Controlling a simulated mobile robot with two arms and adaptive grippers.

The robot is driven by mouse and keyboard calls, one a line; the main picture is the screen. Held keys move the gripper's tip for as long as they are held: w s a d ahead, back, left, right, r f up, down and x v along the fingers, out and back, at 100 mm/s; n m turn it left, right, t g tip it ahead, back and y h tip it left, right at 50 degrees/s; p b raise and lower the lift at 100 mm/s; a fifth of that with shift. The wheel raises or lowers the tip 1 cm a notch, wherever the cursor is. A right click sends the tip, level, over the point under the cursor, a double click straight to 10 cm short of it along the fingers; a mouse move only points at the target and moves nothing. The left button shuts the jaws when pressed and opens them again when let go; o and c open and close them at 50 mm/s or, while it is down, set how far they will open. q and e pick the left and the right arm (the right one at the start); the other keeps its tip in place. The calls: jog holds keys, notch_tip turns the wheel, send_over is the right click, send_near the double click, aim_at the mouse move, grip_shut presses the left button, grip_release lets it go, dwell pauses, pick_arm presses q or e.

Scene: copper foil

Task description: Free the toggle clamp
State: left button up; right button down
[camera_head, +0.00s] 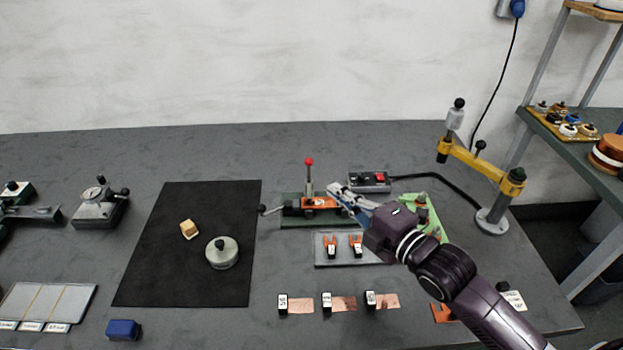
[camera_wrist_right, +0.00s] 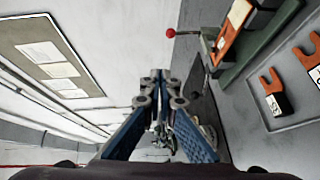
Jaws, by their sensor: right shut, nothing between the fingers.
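The toggle clamp is an orange and metal device on a dark green base plate (camera_head: 290,222). Its upright lever has a red ball (camera_head: 309,161) on top; the red ball also shows in the right wrist view (camera_wrist_right: 171,33), left of the orange part (camera_wrist_right: 232,30). A dark side handle (camera_head: 268,210) sticks out on its left. My right gripper (camera_head: 334,188) is just right of the lever and near the orange part; contact cannot be told. In the wrist view its blue fingers meet at the tips (camera_wrist_right: 158,80), with nothing between them. My left gripper is out of view.
A grey tray (camera_head: 324,258) with orange forked pieces lies in front of the clamp. A control box (camera_head: 370,182) with a red switch stands behind my gripper. A yellow jointed arm (camera_head: 480,162) stands at right. A black mat (camera_head: 170,270) at left has free room.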

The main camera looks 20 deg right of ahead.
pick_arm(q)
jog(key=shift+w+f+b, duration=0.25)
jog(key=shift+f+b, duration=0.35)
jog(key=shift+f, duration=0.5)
pick_arm(e)
notch_tip(320, 180, down, 2)
jog(key=shift+f, duration=0.1)
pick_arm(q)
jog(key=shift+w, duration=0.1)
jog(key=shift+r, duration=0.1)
pick_arm(e)
jog(key=shift+w, duration=0.15)
jog(key=p, duration=0.2)
send_near(309, 171)
jog(key=w+a+r, duration=0.1)
jog(key=a+r, duration=0.2)
jog(key=a, duration=0.2)
jog(key=w, duration=0.2)
jog(key=w+d, duration=0.1)
jog(key=shift+w+d+f, duration=0.1)
jog(key=shift+w+f, duration=0.1)
jog(key=shift+f, duration=0.05)
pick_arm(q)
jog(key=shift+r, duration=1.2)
pick_arm(e)
jog(key=shift+w+d+f, duration=0.1)
jog(key=shift+w+d, duration=0.2)
jog(key=shift+w, duration=0.2)
